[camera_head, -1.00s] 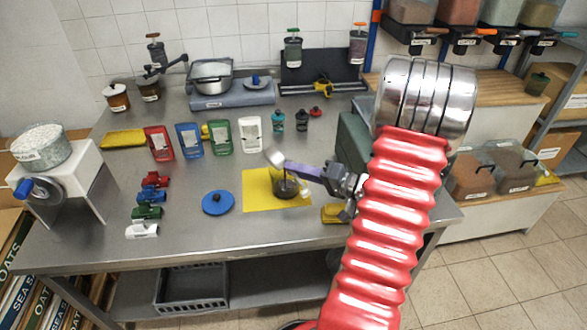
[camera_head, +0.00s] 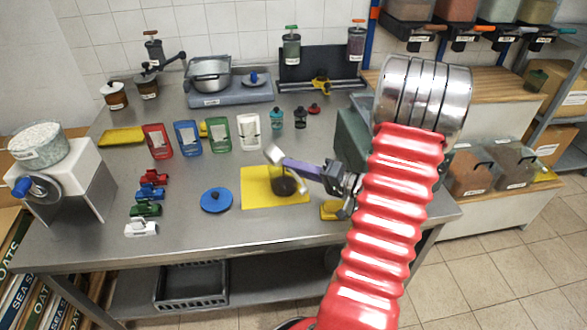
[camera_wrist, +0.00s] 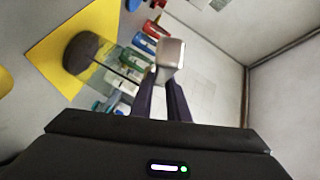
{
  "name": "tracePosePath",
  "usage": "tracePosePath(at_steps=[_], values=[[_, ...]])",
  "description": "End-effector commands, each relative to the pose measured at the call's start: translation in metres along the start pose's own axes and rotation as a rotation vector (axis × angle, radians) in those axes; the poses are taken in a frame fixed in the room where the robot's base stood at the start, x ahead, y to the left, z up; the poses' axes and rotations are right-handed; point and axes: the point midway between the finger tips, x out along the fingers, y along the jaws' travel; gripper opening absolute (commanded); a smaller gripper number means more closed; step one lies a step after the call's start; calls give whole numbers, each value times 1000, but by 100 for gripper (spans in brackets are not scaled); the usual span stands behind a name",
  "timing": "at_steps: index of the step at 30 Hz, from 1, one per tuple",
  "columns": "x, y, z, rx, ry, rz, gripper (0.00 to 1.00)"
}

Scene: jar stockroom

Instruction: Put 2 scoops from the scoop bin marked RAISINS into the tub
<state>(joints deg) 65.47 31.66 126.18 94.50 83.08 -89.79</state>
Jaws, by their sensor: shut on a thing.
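Whether anything is in the head cannot be seen. The clear tub (camera_head: 283,181) stands upright on a yellow mat (camera_head: 258,198) with dark contents at its bottom. The tub also shows in the wrist view (camera_wrist: 92,56). Scoop bins (camera_head: 469,174) with dark contents stand at right; their labels are unreadable.
A blue round lid (camera_head: 216,200) lies left of the mat. A dark green box (camera_head: 352,138) stands behind my gripper. Dispensers (camera_head: 457,18) hang at the upper right. A scale with a pan (camera_head: 210,74) is at the back.

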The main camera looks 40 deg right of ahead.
Motion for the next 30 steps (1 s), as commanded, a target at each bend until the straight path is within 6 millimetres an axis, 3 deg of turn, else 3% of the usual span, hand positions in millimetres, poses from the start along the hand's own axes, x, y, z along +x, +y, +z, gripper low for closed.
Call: tracePosePath(at_steps=[13, 30], values=[[10, 10, -6, 136, 53, -166, 0], [10, 9, -7, 143, 58, -175, 0]])
